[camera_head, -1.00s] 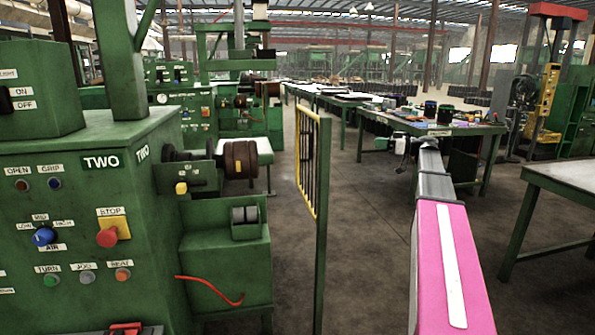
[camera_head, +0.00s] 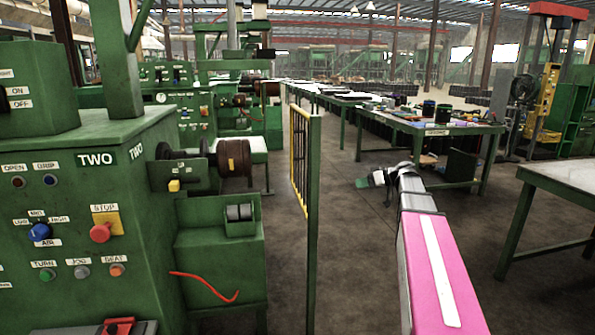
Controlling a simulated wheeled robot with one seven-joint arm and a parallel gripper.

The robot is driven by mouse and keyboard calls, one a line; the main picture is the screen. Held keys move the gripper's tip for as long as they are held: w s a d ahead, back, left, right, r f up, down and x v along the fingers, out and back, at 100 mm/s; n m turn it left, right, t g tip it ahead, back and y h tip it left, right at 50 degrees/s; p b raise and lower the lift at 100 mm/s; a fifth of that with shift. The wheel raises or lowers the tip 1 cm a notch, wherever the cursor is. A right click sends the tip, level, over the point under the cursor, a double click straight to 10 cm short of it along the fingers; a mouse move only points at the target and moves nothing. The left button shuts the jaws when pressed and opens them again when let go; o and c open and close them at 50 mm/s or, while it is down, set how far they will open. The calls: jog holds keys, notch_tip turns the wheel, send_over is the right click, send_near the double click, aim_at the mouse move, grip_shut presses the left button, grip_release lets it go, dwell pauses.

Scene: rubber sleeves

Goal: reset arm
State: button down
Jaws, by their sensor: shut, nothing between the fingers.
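My arm reaches up from the lower right of the head view, with a pink and white link and grey links beyond it. My gripper (camera_head: 364,183) is at its far end, small and pointing left, over the open floor between the yellow gate and the long table. It looks shut, with nothing seen in it. It touches nothing that I can see.
A green machine marked TWO (camera_head: 100,158) fills the left, with buttons and a dark roller (camera_head: 233,158). A yellow gate (camera_head: 301,165) on a green post stands beside it. A cluttered green table (camera_head: 430,129) is behind my arm; another table (camera_head: 570,176) is at the right.

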jog(key=s+a+f+m+g+h, duration=0.2)
jog(key=s+f+h, duration=0.4)
jog(key=s+f, duration=0.7)
jog(key=s+a+f+m+g+h, duration=0.3)
jog(key=s+f+m+h, duration=0.3)
jog(key=s+f, duration=0.7)
notch_tip(320, 180, down, 4)
jog(key=shift+s+a+r+m+h, duration=0.15)
jog(key=shift+a+m+h, duration=0.2)
jog(key=shift+a, duration=0.25)
jog(key=shift+a, duration=0.15)
